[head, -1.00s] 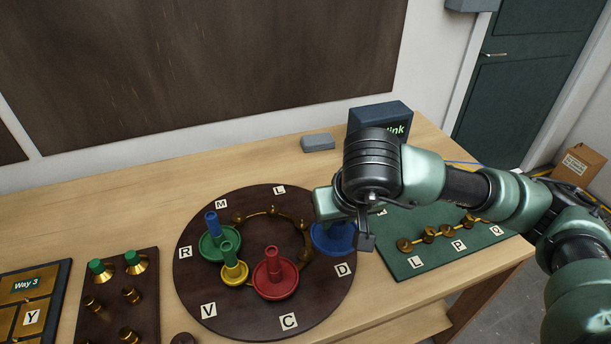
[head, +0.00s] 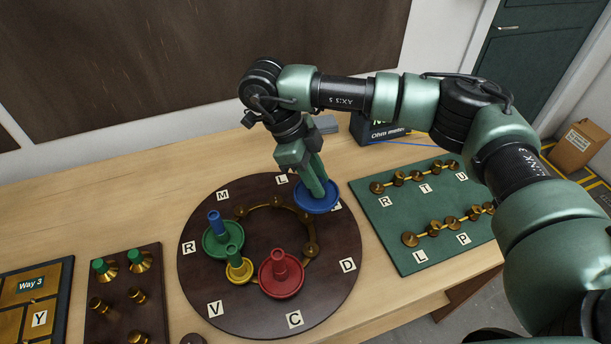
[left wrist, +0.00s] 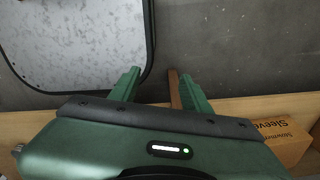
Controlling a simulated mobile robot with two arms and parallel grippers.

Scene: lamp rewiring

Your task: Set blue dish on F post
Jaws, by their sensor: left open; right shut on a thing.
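The blue dish (head: 318,200) is over the upper right of the round dark board (head: 205,285), between the L label (head: 281,179) and the D label (head: 347,265). My right gripper (head: 316,183) is shut on it from above and hides its middle. A label partly hidden behind the dish cannot be read, and the post beneath is hidden. I cannot tell whether the dish touches the board. My left gripper (left wrist: 160,88) is open and empty in the left wrist view, away from the board.
A green dish (head: 213,247), yellow dish (head: 240,275) and red dish (head: 280,286) stand on the board's left and front. Bare brass posts sit along the ring. A green panel (head: 395,215) lies right, a dark peg board (head: 105,325) left. The ohm meter (head: 372,130) stands behind.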

